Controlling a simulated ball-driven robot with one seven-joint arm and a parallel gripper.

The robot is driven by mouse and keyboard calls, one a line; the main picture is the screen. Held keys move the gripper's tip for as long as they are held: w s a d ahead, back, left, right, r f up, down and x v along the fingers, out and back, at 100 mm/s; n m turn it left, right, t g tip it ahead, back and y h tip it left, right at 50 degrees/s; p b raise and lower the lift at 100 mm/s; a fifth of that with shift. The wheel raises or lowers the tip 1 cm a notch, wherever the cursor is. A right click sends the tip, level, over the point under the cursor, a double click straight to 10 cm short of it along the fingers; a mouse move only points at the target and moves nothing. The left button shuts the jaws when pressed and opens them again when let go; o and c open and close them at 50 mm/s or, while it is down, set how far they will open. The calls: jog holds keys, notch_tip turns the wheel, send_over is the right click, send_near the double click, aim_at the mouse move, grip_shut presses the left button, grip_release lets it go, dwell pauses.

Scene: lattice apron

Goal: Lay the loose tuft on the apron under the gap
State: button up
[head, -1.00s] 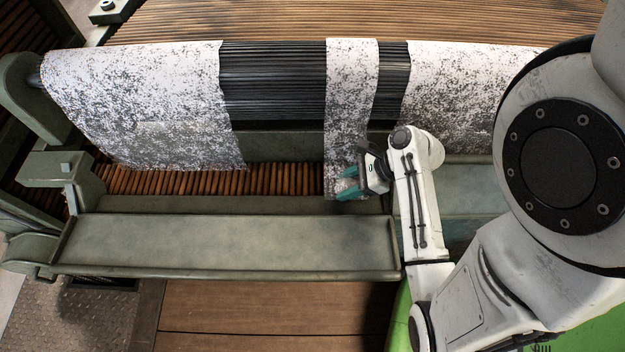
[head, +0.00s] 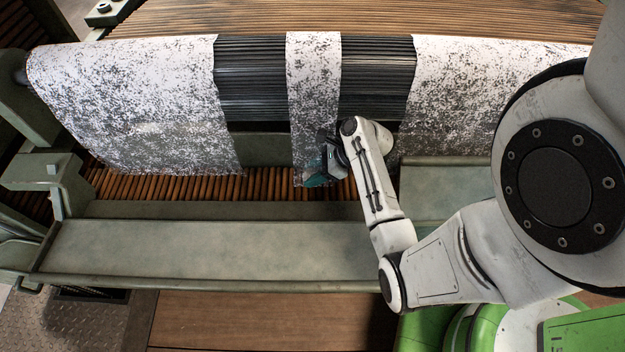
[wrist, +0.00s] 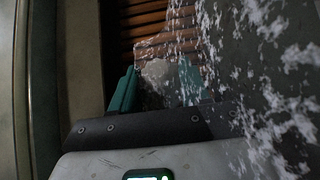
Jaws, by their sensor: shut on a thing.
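A narrow white strip with dark specks (head: 314,90), which I take for the loose tuft, hangs down over a dark ribbed surface. This bare dark gap (head: 250,85) lies between two wide speckled sheets and shows on both sides of the strip. My gripper (head: 309,172) is shut on the strip's lower end, which it partly hides. In the wrist view a pale bunched part (wrist: 158,72) sits between my teal fingers. The brown slatted apron (head: 262,184) lies below the gap, just behind and beside my fingers; whether the strip touches it I cannot tell.
The left speckled sheet (head: 130,105) and the right speckled sheet (head: 470,95) hang close on either side. A green-grey metal ledge (head: 200,245) runs along the front, with an empty top. A metal bracket (head: 50,170) stands at the left.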

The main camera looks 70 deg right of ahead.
notch_tip(320, 180, down, 4)
jog(key=shift+w+d+r+b, duration=0.1)
jog(key=shift+r+b, duration=0.15)
jog(key=shift+b, duration=0.6)
jog(key=o, duration=1.1)
jog(key=shift+r, duration=0.15)
jog(key=p+v, duration=0.4)
jog(key=v, duration=0.8)
